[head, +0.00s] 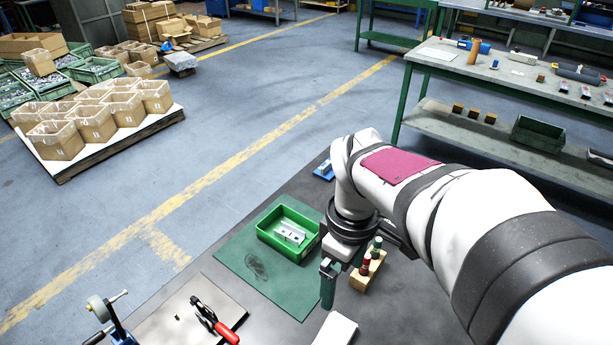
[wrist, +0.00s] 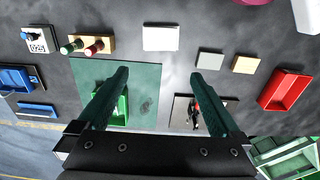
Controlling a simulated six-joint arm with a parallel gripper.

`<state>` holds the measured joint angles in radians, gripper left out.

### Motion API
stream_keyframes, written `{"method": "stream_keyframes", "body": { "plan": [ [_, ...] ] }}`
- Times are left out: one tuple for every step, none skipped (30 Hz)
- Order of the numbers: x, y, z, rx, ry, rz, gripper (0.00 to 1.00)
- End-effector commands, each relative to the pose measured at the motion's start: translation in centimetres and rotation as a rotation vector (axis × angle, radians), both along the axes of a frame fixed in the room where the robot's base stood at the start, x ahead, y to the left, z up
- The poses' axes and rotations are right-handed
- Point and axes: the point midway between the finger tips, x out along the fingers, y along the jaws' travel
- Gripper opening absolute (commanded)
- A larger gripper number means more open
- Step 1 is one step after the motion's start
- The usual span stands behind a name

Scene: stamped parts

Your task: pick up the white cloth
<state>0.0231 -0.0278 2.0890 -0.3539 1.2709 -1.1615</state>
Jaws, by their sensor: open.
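The white cloth (wrist: 161,38) is a small flat white rectangle on the dark table in the wrist view, at the top middle, beyond the fingertips. In the head view the cloth (head: 336,331) shows at the bottom edge, partly cut off. My gripper (wrist: 160,73) is open, with its two green fingers wide apart and nothing between them. In the head view one green finger of my gripper (head: 327,285) shows above the table, just beyond the cloth; the other is not clearly seen. The gripper is apart from the cloth.
A green bin (head: 307,247) holding metal parts stands on a green mat (head: 237,258). A wooden block (head: 361,283) with red and green pegs stands near the gripper. A board (head: 179,312) carries a red-handled clamp. A red bin (wrist: 286,88) stands at right in the wrist view.

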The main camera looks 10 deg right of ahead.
Motion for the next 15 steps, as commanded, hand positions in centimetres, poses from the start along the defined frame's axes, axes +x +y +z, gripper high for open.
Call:
{"method": "stream_keyframes", "body": {
  "plan": [
    [0.1,0.0,0.7,0.001,-0.002,0.0,1.0],
    [0.0,0.0,1.0,0.001,-0.002,-0.002,1.0],
    [-0.4,0.1,1.3,0.004,-0.001,-0.029,1.0],
    [-1.1,0.3,1.5,0.011,0.001,-0.078,1.0],
    [-2.2,0.6,1.6,0.021,0.002,-0.155,1.0],
    [-4.1,1.0,1.6,0.037,0.007,-0.297,1.0],
    [-5.7,1.5,1.5,0.053,0.015,-0.423,1.0],
    [-7.3,1.9,1.3,0.066,0.026,-0.55,1.0],
    [-9.3,2.4,0.9,0.084,0.042,-0.713,1.0],
    [-10.7,2.8,0.5,0.095,0.054,-0.826,1.0],
    [-11.9,3.1,0.2,0.104,0.069,-0.93,1.0],
    [-13.2,3.5,-0.3,0.113,0.084,-1.047,1.0],
    [-14.0,3.7,-0.6,0.118,0.096,-1.12,1.0],
    [-14.6,3.9,-0.8,0.123,0.104,-1.176,1.0],
    [-15.2,4.0,-1.1,0.123,0.113,-1.228,1.0]
  ]
}}
